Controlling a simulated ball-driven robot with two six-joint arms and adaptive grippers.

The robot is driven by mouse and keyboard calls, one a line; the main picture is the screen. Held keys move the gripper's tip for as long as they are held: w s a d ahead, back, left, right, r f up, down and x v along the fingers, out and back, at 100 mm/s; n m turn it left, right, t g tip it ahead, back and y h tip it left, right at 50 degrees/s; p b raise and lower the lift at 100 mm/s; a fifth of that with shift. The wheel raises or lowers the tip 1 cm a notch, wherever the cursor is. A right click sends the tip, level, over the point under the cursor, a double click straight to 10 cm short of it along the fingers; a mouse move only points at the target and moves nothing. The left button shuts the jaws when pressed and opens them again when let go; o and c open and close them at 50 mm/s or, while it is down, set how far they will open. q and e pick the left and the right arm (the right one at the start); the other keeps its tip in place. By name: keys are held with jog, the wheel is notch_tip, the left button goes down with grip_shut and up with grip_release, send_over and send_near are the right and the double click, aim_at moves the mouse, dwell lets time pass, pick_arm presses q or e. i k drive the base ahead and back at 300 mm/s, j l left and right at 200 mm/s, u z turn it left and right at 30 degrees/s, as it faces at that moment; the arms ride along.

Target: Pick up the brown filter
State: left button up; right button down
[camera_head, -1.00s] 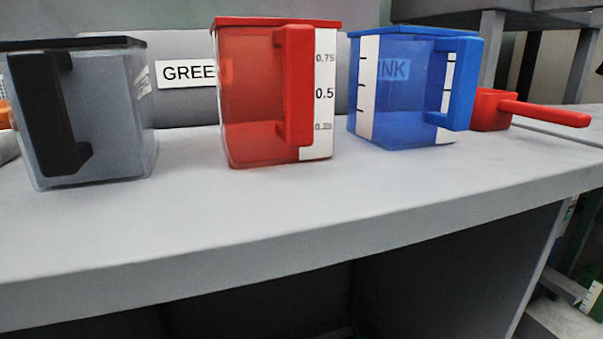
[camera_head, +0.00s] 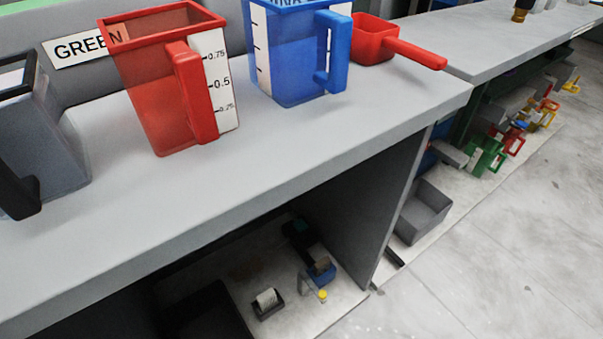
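I cannot make out a brown filter for certain. On the floor under the counter, a small blue holder (camera_head: 321,274) has a brownish-grey piece in it, too small to identify. A small dark object with a brownish base (camera_head: 520,12) stands on the far counter, cut by the top edge. Neither of my grippers is in view.
The near counter (camera_head: 225,175) holds a clear jug with black handle (camera_head: 45,135), a red jug (camera_head: 150,95), a blue jug (camera_head: 285,60) and a red scoop (camera_head: 375,40). A grey bin (camera_head: 423,212) and several coloured jugs are on the floor. The right floor (camera_head: 500,270) is clear.

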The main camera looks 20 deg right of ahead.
aim_at(323, 265)
jog(key=z, duration=0.65)
jog(key=l+u, duration=0.4)
jog(key=k+l+u, duration=0.1)
jog(key=l+u, duration=0.35)
jog(key=k+l+u, duration=0.1)
jog(key=l+u, duration=0.3)
jog(key=l, duration=0.1)
